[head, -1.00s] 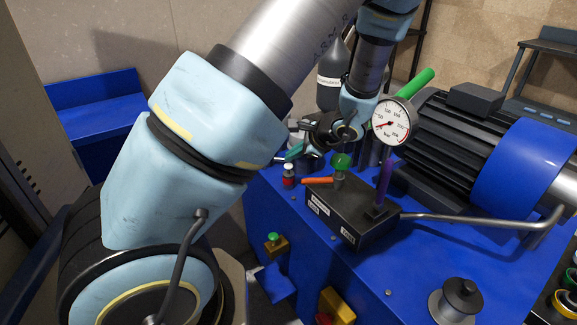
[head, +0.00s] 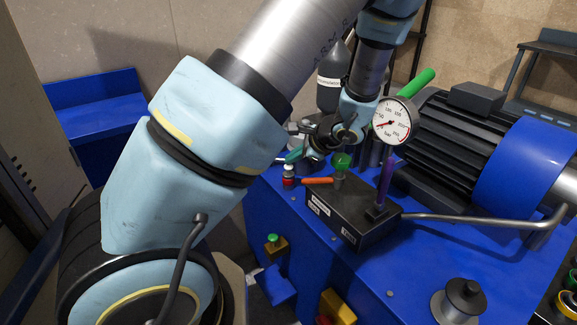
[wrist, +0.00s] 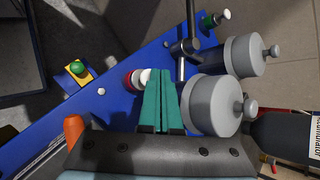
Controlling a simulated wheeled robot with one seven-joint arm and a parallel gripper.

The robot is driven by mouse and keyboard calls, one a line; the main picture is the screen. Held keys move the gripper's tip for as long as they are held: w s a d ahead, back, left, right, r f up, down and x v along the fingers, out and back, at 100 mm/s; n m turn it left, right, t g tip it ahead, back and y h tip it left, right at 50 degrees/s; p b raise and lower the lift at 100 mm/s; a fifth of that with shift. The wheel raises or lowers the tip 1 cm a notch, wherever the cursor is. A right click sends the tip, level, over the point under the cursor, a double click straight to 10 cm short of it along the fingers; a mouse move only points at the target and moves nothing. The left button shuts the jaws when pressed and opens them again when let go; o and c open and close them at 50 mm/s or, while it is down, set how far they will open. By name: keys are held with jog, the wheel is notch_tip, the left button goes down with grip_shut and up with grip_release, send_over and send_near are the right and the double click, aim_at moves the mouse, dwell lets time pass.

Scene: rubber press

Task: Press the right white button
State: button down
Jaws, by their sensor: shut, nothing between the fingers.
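A red-based button with a white top (head: 288,170) stands on the blue machine top in the head view. It also shows in the wrist view (wrist: 132,79), just left of my fingertips, where red and white round parts overlap. I cannot tell whether these are one button or two. My gripper (head: 292,156) has teal fingers, shut and empty, just above the white top in the head view. In the wrist view my gripper (wrist: 164,78) partly hides the white part. I cannot tell whether the fingers touch it.
A black valve block (head: 350,212) with an orange lever (head: 317,181) and a pressure gauge (head: 392,121) stands right of the button. Grey cylinders (wrist: 213,104) lie close right of my fingers. A green button (wrist: 77,68) on a yellow base is at left. A dark bottle (head: 331,78) stands behind.

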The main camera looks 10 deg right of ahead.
aim_at(292, 166)
jog(key=shift+f+b, duration=0.5)
jog(key=shift+f, duration=0.1)
dwell(0.3)
jog(key=shift+r, duration=0.1)
jog(key=shift+r+p, duration=0.95)
jog(key=shift+r, duration=0.2)
jog(key=shift+r+p, duration=1.85)
jog(key=shift+r, duration=0.7)
